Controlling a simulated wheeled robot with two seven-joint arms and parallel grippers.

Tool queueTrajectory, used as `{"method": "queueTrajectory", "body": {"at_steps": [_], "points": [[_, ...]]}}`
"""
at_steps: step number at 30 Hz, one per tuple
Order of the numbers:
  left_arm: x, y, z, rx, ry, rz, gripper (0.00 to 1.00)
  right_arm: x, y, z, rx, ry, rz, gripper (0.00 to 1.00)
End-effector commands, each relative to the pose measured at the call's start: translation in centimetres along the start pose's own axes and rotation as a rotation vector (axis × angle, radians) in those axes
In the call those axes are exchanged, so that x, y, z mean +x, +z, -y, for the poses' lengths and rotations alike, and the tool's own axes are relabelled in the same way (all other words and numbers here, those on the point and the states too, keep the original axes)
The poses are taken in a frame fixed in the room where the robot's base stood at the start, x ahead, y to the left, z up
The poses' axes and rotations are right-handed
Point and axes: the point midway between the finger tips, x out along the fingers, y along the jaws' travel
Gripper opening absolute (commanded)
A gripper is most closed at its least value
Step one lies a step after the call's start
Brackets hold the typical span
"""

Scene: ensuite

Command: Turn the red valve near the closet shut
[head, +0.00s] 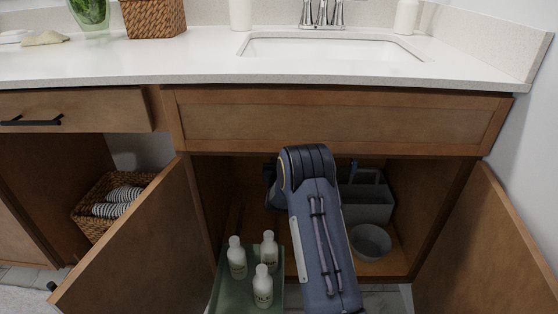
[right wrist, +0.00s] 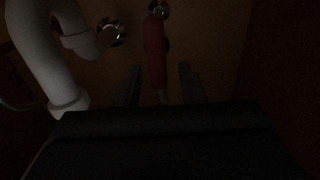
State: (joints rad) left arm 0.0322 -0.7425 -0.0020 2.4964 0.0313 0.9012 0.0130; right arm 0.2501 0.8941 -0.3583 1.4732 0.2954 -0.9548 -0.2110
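The red valve handle (right wrist: 156,48) shows in the dim right wrist view, upright in the picture against the cabinet's back wall, below a round metal fitting (right wrist: 158,9). My right gripper (right wrist: 160,85) is open, its two dark fingers apart, one on each side of the handle's lower end. I cannot tell whether either finger touches it. In the head view my arm reaches into the open cabinet under the sink and hides the valve and the right gripper. My left gripper is in neither view.
A white drain pipe (right wrist: 45,50) bends close to the left of the valve. The cabinet's left door (head: 135,240) and right door (head: 485,245) stand open. A green tray (head: 279,292) with white bottles, a grey caddy (head: 368,205) and a grey bowl (head: 371,243) flank my arm.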

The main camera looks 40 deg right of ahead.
Motion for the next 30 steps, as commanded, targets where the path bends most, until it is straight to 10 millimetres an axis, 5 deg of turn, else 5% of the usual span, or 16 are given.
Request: {"method": "queueTrajectory", "body": {"at_steps": [13, 21, 30], "points": [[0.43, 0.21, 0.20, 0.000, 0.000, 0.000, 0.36, 1.51, 0.00, 0.02, 0.000, -0.001, 0.002, 0.36], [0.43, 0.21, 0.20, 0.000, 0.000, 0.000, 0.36, 1.49, -0.02, 0.03, 0.000, -0.001, 0.002, 0.01], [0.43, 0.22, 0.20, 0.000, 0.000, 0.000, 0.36, 1.48, -0.03, -0.03, 0.017, -0.001, 0.001, 0.00]]}}
